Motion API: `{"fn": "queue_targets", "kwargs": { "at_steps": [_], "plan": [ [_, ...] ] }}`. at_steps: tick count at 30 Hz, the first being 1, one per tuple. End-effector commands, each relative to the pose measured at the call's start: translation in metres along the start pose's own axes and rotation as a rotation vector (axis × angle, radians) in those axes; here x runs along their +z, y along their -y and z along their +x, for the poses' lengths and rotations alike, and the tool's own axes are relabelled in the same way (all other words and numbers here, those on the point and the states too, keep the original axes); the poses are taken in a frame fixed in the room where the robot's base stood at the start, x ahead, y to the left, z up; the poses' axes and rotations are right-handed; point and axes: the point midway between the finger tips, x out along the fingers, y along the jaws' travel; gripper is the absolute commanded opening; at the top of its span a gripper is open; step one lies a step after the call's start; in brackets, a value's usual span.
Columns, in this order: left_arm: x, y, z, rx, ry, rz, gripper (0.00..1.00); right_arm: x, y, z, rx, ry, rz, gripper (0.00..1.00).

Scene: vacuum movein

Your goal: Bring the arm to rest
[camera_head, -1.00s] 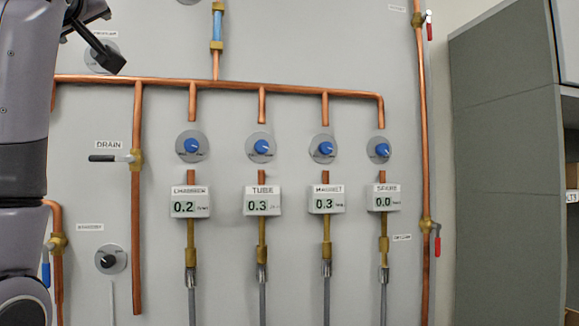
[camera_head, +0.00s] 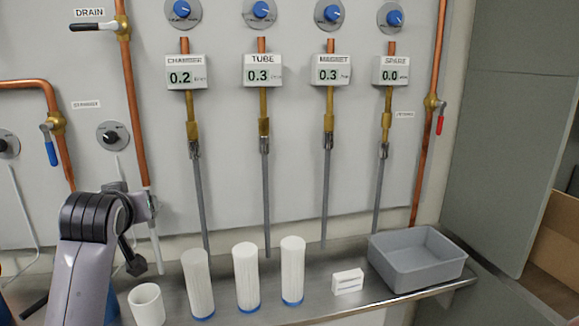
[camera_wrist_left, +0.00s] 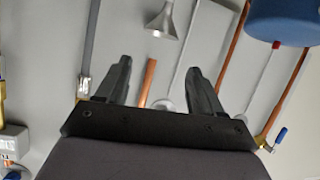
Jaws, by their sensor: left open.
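My left arm (camera_head: 85,245) comes in from the lower left in the head view, folded low over the left part of the bench. Its gripper (camera_head: 130,228) is in front of the panel and partly hidden by the arm. In the left wrist view, the two dark fingers of the left gripper (camera_wrist_left: 158,85) stand apart with nothing held between them. A copper pipe end shows behind the gap. My right arm and gripper are not in view.
A metal bench (camera_head: 325,275) holds a white cup (camera_head: 147,304), three white cylinders with blue bases (camera_head: 246,277), a small white block (camera_head: 348,281) and a grey bin (camera_head: 420,270). A grey panel behind carries copper pipes, blue knobs and labelled meters (camera_head: 263,70).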

Motion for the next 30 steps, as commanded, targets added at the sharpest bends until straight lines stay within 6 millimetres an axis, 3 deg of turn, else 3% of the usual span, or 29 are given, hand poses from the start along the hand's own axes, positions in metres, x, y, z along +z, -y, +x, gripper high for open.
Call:
{"fn": "queue_targets", "kwargs": {
  "at_steps": [1,3,8,15,24,30],
  "plan": [
    [0.03,0.005,0.002,0.001,0.044,0.028,0.67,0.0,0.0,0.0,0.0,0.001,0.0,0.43],
    [0.066,0.01,0.001,0.006,0.098,0.066,0.67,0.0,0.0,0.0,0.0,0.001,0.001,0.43],
    [0.144,0.023,-0.011,0.025,0.222,0.146,0.67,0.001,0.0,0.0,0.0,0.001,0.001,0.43],
    [0.25,0.046,-0.05,0.069,0.407,0.263,0.67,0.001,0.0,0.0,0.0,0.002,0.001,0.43],
    [0.358,0.075,-0.132,0.154,0.647,0.394,0.67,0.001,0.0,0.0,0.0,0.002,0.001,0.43],
    [0.403,0.09,-0.19,0.217,0.785,0.456,0.67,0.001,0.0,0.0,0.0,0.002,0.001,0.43]
  ]
}}
